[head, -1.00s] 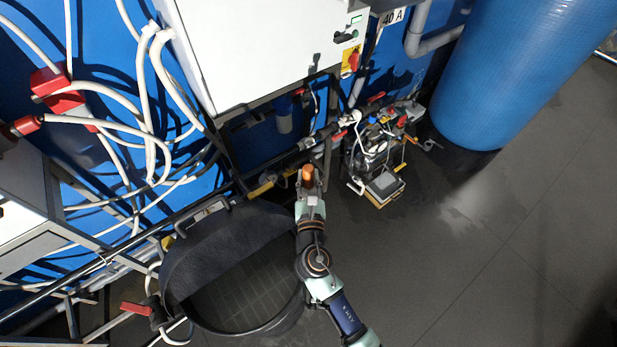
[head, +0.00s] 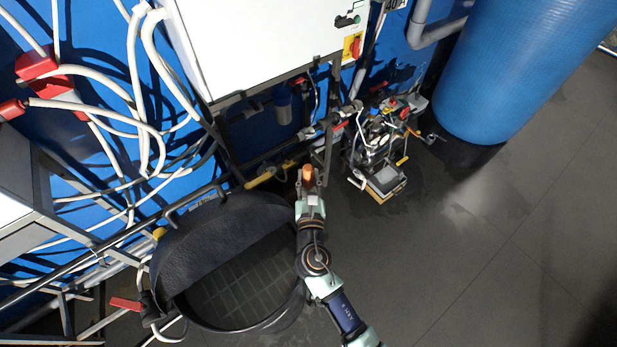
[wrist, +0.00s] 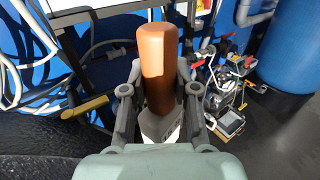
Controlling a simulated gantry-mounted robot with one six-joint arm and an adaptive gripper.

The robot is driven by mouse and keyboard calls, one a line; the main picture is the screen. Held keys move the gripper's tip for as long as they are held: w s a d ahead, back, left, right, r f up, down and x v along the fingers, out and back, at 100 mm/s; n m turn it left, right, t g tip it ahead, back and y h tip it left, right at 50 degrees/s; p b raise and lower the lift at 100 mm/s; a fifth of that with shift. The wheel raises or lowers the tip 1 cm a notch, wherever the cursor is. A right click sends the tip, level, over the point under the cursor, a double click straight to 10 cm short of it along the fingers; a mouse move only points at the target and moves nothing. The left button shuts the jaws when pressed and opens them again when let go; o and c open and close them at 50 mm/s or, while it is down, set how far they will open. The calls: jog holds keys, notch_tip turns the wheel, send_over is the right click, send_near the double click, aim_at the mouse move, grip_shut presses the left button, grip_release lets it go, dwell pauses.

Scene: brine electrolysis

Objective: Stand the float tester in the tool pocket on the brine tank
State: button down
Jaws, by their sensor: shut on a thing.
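The float tester shows as an orange-brown rounded cylinder (wrist: 158,68) standing up between my fingers in the wrist view. In the head view only its small orange end (head: 307,173) shows. My gripper (head: 308,185) is shut on it, at the right rim of the brine tank. The brine tank (head: 190,262) is a large black round tub with a half lid and a dark grid inside. I cannot make out the tool pocket for certain.
A pump and valve assembly (head: 380,150) stands on the floor right of my gripper. A blue barrel (head: 525,60) is farther right. A white cabinet (head: 260,40) hangs behind, and white cables (head: 140,90) hang at the left. The floor at the right is clear.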

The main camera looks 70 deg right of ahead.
jog(key=c, duration=0.8)
grip_release()
jog(key=v, duration=1.2)
